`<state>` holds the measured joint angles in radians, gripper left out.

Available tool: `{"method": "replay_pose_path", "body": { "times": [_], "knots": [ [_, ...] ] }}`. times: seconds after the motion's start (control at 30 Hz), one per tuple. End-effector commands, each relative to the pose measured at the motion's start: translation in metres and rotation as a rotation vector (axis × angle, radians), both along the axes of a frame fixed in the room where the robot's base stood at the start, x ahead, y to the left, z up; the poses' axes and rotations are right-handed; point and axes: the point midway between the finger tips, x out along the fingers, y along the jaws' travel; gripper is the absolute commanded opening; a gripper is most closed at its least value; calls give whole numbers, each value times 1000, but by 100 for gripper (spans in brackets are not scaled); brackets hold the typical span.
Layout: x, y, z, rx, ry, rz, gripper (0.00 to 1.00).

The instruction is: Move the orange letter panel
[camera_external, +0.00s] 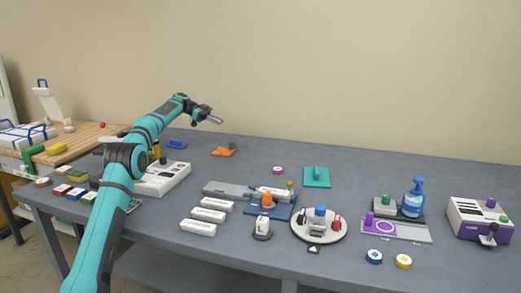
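A flat orange piece (222,152), which looks like the orange letter panel, lies on the back left part of the grey-blue table (330,165). A small dark block (232,145) is at its right back edge. Any letter on the panel is too small to read. My gripper (216,119) is raised in the air and appears above and behind the orange piece in the picture, apart from it. It points to the right and slightly down. Nothing shows between the fingers, but their opening is too small to judge.
A blue piece (177,144) lies left of the orange one. A white box (163,180) stands beside my arm. A teal panel (316,178), white bars (208,215), a round tray (338,235) and a purple-white machine (480,218) stand farther right. The table's back middle is fairly clear.

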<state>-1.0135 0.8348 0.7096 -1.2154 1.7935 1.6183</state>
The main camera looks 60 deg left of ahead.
Motion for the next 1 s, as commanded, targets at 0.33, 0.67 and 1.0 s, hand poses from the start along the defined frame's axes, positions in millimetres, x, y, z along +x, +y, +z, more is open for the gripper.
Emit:
{"method": "replay_pose_path", "body": {
  "times": [0.33,0.67,1.0],
  "knots": [
    [4,-6,-1,-6,67,30,84],
    [17,-35,-7,-37,467,288,100],
    [12,-58,-5,-28,827,727,100]
  ]
}}
